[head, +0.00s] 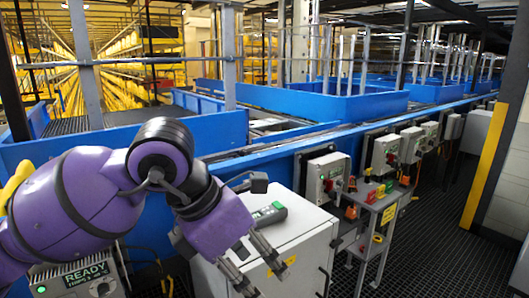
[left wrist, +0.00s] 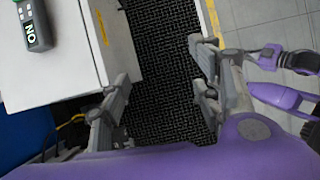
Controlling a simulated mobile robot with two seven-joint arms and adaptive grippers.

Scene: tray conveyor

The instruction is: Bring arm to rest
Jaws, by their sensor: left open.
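My left arm (head: 80,190) is purple and comes in from the left in the head view. Its gripper (head: 255,262) is open and empty, pointing down in front of the white cabinet. In the left wrist view the two grey fingers of this gripper (left wrist: 160,85) stand wide apart, with only black floor grating between them. A grey-green handheld device (head: 268,214) lies on the cabinet top, apart from the fingers; it also shows in the left wrist view (left wrist: 38,40).
The white cabinet (head: 306,255) stands close by the left gripper. Behind it runs a blue conveyor (head: 225,135) with grey control boxes (head: 327,178). A small grey stand (head: 384,212) holds coloured items. Dark grated floor (head: 440,240) is clear at the right, before a yellow-edged pillar (head: 485,165).

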